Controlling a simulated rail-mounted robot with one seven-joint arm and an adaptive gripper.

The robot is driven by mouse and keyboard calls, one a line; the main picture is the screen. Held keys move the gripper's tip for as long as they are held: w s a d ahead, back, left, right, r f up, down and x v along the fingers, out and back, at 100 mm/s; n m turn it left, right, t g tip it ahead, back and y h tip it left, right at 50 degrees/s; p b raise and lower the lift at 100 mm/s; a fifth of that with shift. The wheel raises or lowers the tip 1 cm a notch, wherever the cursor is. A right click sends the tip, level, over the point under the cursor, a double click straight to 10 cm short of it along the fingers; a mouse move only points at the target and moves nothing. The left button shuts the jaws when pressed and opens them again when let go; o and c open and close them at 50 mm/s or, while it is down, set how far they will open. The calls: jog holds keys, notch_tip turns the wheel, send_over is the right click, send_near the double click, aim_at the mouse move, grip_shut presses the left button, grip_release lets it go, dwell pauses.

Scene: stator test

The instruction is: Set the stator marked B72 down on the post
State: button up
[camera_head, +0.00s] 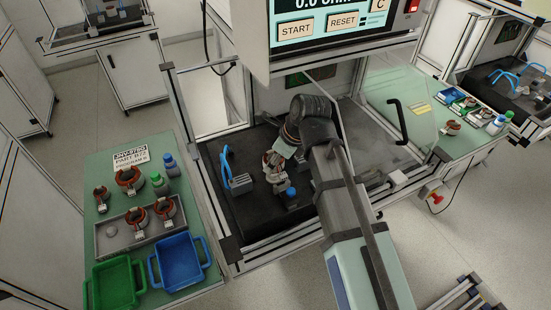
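My gripper (276,170) is inside the test station, low over its black floor (225,205). My own arm covers part of it, and I cannot tell whether its fingers are open or shut or whether a stator is between them. A post is not clearly visible; the area under my gripper is partly hidden. On the green table at left, one copper-and-grey stator (129,178) stands by a sign (131,157) that reads PART B72. Two more stators, a right one (165,207) and a left one (136,217), are at the grey tray. Their own labels are too small to read.
A blue-handled clamp (239,182) stands left of my gripper, and a blue-topped part (291,194) is just below it. The grey tray (101,241), a green bin (112,286) and a blue bin (178,262) are at left. A clear door (400,95) stands open at right.

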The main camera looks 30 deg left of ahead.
jog(key=shift+f, duration=0.7)
jog(key=shift+f+b, duration=0.3)
jog(key=shift+f, duration=0.05)
jog(key=shift+f, duration=1.05)
dwell(0.5)
jog(key=o, duration=1.5)
jog(key=shift+o, duration=0.2)
jog(key=shift+r, duration=0.1)
jog(key=v, duration=1.1)
jog(key=shift+d+r, duration=0.15)
jog(key=shift+r, duration=0.25)
